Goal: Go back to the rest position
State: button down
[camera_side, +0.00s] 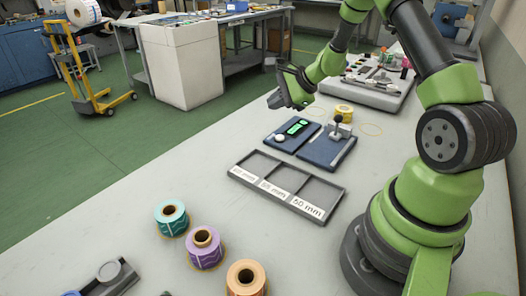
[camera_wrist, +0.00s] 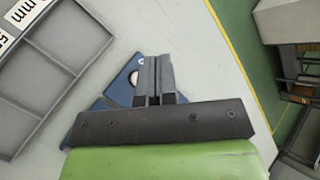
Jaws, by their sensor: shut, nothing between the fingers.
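My gripper (camera_side: 287,86) hangs above the far part of the table in the side view, at the end of my green and dark arm. It is over the floor-side edge, clear of the objects below it. In the wrist view my gripper's fingers (camera_wrist: 154,75) lie side by side, shut with nothing between them. Behind them part of a blue plate (camera_wrist: 100,109) shows, mostly hidden by the gripper.
A three-compartment tray (camera_side: 248,182) is empty. Teal (camera_side: 171,217), purple (camera_side: 205,249) and orange (camera_side: 245,279) rolls stand nearer the camera. Beyond the tray are a blue device with a green display (camera_side: 297,127), a blue plate with a lever (camera_side: 327,150) and a yellow roll (camera_side: 344,111).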

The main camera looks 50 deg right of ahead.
jog(key=s+a+r+n+g+y, duration=0.1)
jog(key=s+a+r+n, duration=0.2)
jog(key=a+r+n, duration=0.35)
jog(key=s+a+r+n+g+y, duration=0.1)
jog(key=s+a+r+n, duration=0.25)
jog(key=a+r, duration=0.55)
jog(key=s+a+r+n+h, duration=0.1)
jog(key=s+n, duration=0.3)
jog(key=s, duration=0.4)
jog(key=s+a+r+n+h, duration=0.1)
jog(key=s+a+r+n, duration=0.2)
jog(key=s+n, duration=0.2)
jog(key=s, duration=0.2)
jog(key=shift+s+a, duration=0.15)
jog(key=shift+s, duration=0.25)
